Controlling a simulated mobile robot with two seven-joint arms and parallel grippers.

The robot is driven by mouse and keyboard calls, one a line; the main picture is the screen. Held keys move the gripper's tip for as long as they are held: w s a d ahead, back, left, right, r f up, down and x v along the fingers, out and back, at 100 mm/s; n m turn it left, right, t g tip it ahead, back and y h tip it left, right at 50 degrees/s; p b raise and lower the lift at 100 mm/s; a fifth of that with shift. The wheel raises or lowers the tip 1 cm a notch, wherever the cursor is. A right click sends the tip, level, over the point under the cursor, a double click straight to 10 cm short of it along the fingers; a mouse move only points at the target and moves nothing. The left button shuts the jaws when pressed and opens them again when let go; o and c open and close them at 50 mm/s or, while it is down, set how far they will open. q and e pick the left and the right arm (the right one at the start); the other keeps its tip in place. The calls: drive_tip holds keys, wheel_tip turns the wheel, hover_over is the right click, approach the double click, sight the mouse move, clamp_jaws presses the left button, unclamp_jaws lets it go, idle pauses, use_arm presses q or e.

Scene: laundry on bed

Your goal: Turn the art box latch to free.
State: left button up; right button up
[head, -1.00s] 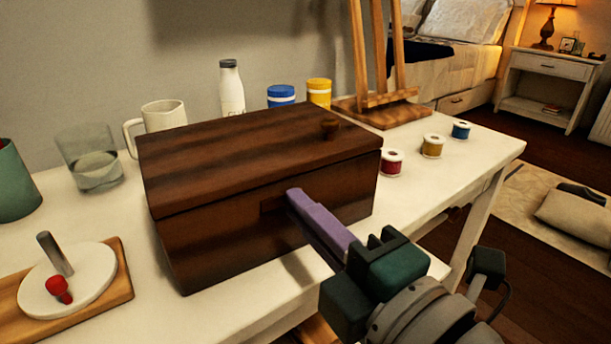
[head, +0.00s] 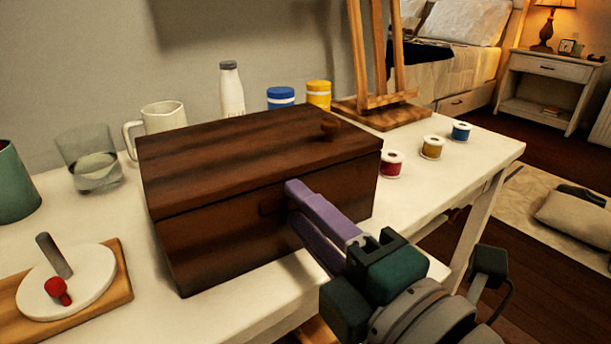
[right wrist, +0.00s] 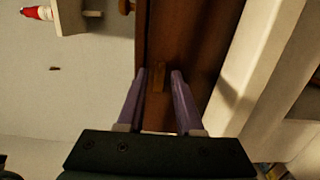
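The art box (head: 225,155) is a dark brown wooden box, its lid closed, on the white table. Its latch (head: 270,204) is a small brown bar on the front face, looking roughly horizontal. My right gripper (head: 296,200) has purple fingers and reaches the front face at the latch, one finger above the other. In the right wrist view the latch (right wrist: 159,78) lies between the two open fingers (right wrist: 159,74), with a gap on each side. Part of the latch is hidden by the fingers in the head view. My left gripper is not in view.
A round knob (head: 330,128) sits on the lid. Left are a glass (head: 92,160) and a board (head: 122,285) with a white disc. Behind stand a mug (head: 164,115), bottle (head: 232,90) and jars. Several spools, including a red one (head: 391,165), lie right.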

drive_tip(key=v, duration=1)
drive_tip(key=w+d+r+m+g+h+p, duration=0.1)
drive_tip(key=d+r+m+g+h+p, duration=0.2)
drive_tip(key=d+r+m+h+p, duration=1)
drive_tip(key=s+r+m+g+y+p, duration=0.4)
drive_tip(key=s+r+m+g+p, duration=0.6)
drive_tip(key=s+p, duration=0.65)
wheel_tip(320, 180, up, 37)
drive_tip(key=w+t+p, duration=0.1)
drive_tip(key=w+p, duration=0.1)
drive_tip(key=p, duration=3.6)
drive_tip(key=shift+w+f+n, duration=0.2)
drive_tip(key=shift+w+n, duration=0.1)
drive_tip(key=shift+w, duration=0.05)
